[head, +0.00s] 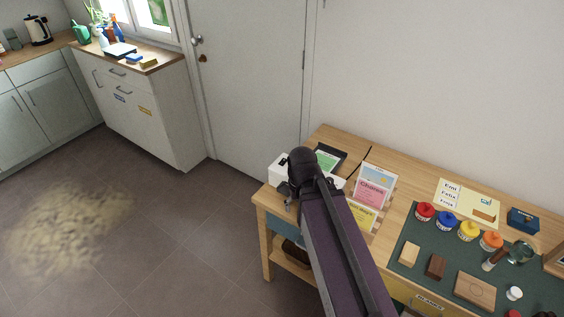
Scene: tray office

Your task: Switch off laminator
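A small white machine (279,168), which looks like the laminator, stands at the left end of the wooden table. My dark arm covers much of it, and its switch cannot be made out. My gripper (286,190) shows only as a small dark shape at the machine's front, beside the arm's end. Whether it touches the machine, and whether its fingers are open or shut, cannot be told.
A black tray with a green sheet (328,160) lies behind the machine. Colored cards (374,187) stand right of my arm. A green mat (408,277) holds paint pots and wooden blocks. The wooden table (330,133) stands by a wall and a closed door (245,80).

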